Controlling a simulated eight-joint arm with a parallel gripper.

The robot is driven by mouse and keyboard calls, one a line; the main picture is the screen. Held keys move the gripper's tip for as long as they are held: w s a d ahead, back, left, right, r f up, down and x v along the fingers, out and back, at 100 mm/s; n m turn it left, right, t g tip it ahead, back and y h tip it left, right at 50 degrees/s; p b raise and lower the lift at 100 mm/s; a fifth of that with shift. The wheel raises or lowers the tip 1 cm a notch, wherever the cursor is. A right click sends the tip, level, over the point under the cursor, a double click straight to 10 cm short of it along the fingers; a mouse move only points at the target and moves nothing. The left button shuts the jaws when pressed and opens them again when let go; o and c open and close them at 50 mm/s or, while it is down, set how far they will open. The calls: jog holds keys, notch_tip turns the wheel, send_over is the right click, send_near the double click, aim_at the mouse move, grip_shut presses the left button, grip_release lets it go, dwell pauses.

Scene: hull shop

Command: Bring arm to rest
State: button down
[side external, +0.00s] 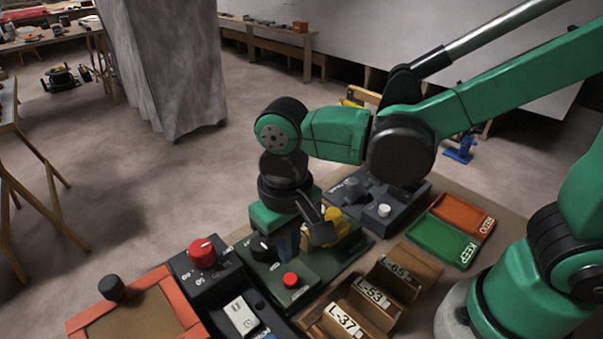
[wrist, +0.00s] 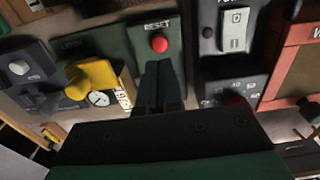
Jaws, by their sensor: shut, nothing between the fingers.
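My gripper (side external: 287,245) points down over the green control box (side external: 318,262), with its fingers close together and nothing between them. In the wrist view my gripper (wrist: 160,66) shows as two dark fingers side by side, their tips just below the red RESET button (wrist: 159,43). The same red button (side external: 290,279) shows in the side view, in front of the fingers. Whether the fingertips touch the box I cannot tell. My arm is bent, reaching from the right over the bench.
A yellow handle (wrist: 92,78) and a round gauge (wrist: 98,99) are beside the fingers. A dark box with a red knob (side external: 203,252), an orange-framed box (side external: 82,318), a labelled wooden rack (side external: 345,322) and KEEP (side external: 437,240) and REDO (side external: 466,212) trays crowd the bench.

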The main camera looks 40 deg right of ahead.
jog(key=shift+r, duration=0.35)
jog(key=shift+w+d+r, duration=0.1)
jog(key=shift+d+r, duration=0.05)
jog(key=shift+d, duration=0.2)
jog(key=d+t, duration=0.1)
jog(key=d, duration=0.1)
jog(key=w+d+r+t, duration=0.1)
jog(key=d, duration=0.1)
jog(key=d+r+t+y, duration=0.1)
jog(key=d, duration=0.1)
jog(key=shift+w+d+r, duration=0.15)
jog(key=shift+w+r, duration=0.05)
jog(key=d+r+t+h, duration=0.1)
jog(key=d+t, duration=0.3)
jog(key=d, duration=0.3)
jog(key=shift+d+r, duration=0.15)
jog(key=shift+r, duration=0.2)
